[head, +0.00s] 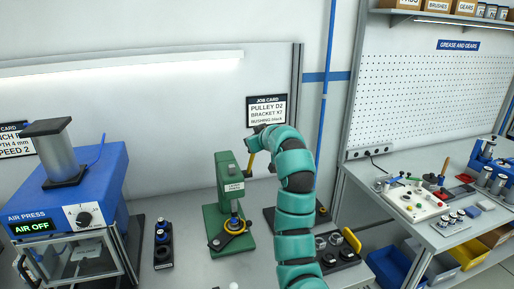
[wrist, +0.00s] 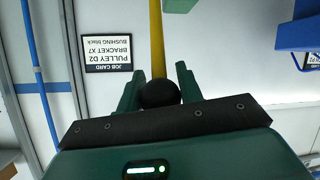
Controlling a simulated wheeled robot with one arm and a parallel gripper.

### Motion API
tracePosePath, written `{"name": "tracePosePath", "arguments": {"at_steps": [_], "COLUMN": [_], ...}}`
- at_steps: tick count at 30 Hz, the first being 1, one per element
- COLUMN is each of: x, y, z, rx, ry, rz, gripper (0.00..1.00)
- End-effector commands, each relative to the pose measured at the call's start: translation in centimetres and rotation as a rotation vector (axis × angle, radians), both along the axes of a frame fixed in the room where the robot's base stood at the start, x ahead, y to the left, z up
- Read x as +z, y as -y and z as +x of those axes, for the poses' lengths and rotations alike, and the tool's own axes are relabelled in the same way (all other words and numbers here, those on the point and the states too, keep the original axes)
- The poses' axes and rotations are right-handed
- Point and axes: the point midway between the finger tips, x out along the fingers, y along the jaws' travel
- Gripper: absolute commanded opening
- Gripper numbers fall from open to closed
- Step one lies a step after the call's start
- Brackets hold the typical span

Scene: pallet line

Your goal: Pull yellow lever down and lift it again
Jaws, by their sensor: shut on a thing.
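The green press (head: 228,192) stands on the bench in the head view. Its yellow lever (head: 250,163) rises from the press's upper right side. In the wrist view the lever (wrist: 156,38) is a yellow bar ending in a round black knob (wrist: 160,93). My gripper (wrist: 158,88) is shut on the knob, one green finger on each side. In the head view my arm hides most of my gripper and the lever's upper end. A yellow ring part (head: 236,227) with a dark centre sits on the press's base.
The blue air press (head: 75,185), its display reading AIR OFF, stands left. A dark holder (head: 163,245) with blue-topped parts lies between the presses. A tray with clear rings (head: 330,245) is right of my arm. A job card (head: 266,109) hangs on the wall behind.

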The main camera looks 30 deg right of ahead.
Motion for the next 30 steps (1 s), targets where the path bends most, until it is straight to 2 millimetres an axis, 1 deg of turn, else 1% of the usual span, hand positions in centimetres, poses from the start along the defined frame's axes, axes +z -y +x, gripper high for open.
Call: {"name": "tracePosePath", "arguments": {"at_steps": [9,22,23,24,25,30], "x": [0.47,0.89,0.92,0.89,0.86,0.62], "y": [0.21,0.26,0.27,0.26,0.26,0.23], "z": [0.71,0.76,0.76,0.76,0.76,0.76], "rx": [0.0,-0.001,-0.001,-0.001,-0.002,-0.001], "ry": [-0.031,-0.026,-0.026,-0.026,-0.027,-0.031], "rz": [0.007,0.005,0.005,0.005,0.005,0.007], "gripper": [0.0,0.0,0.42,0.5,0.56,0.57]}}
